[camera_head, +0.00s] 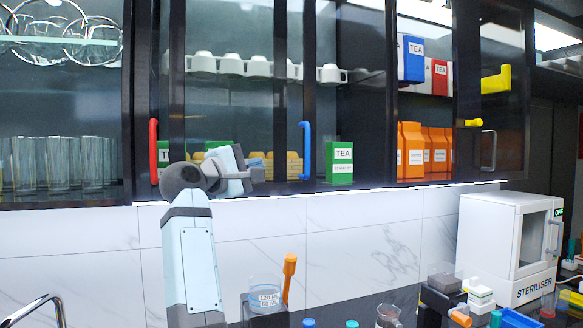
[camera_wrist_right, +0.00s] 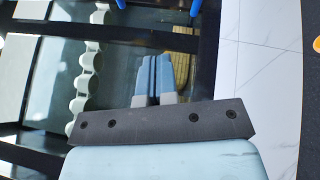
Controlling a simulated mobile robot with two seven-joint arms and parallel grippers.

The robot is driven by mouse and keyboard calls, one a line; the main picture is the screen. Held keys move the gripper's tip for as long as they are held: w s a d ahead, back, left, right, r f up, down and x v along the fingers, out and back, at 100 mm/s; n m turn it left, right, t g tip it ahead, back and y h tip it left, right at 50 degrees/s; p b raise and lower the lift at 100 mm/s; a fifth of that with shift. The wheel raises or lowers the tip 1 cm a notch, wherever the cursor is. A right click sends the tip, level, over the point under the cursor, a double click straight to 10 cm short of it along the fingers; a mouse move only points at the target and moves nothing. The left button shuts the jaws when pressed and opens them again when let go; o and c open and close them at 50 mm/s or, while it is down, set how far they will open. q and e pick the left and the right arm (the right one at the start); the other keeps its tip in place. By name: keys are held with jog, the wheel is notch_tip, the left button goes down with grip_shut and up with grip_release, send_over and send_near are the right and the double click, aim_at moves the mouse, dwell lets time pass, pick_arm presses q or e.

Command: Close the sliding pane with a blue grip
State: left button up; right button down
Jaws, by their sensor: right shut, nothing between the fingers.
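The blue grip (camera_head: 306,150) is a vertical bar handle on the dark right-hand frame of a glass sliding pane (camera_head: 235,115) in the wall cabinet. To the right of that frame is an uncovered gap, with a green tea box (camera_head: 341,163) on the lower shelf. My right gripper (camera_head: 262,175) is in front of the pane, left of the blue grip and near its lower end, apart from it. Its fingers are together and empty. In the right wrist view the shut fingers (camera_wrist_right: 153,75) point toward the blue grip (camera_wrist_right: 195,7), whose two ends show at the top edge. My left gripper is not in view.
Orange boxes (camera_head: 411,150) stand beyond the gap. Below are a steriliser (camera_head: 490,235), a glass beaker (camera_head: 265,293) and an upright orange-handled item (camera_head: 289,268).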

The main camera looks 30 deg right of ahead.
aim_at(277, 151)
jog(key=w+d+r, duration=0.1)
jog(key=d, duration=0.1)
jog(key=w+d+r+m+y+p, duration=0.1)
jog(key=d, duration=0.2)
jog(key=w+d+r+m, duration=0.1)
jog(key=d, duration=0.1)
jog(key=shift+d+y+p, duration=0.35)
jog(key=shift+y+p, duration=0.05)
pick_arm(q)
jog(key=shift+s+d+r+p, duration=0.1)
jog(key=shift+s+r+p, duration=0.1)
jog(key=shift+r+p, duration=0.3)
pick_arm(e)
jog(key=d, duration=0.1)
jog(key=s+d, duration=0.1)
jog(key=d, duration=0.2)
jog(key=shift+s+f, duration=0.2)
jog(key=shift+s, duration=0.05)
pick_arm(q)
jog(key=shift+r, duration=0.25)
pick_arm(e)
jog(key=shift+d, duration=0.1)
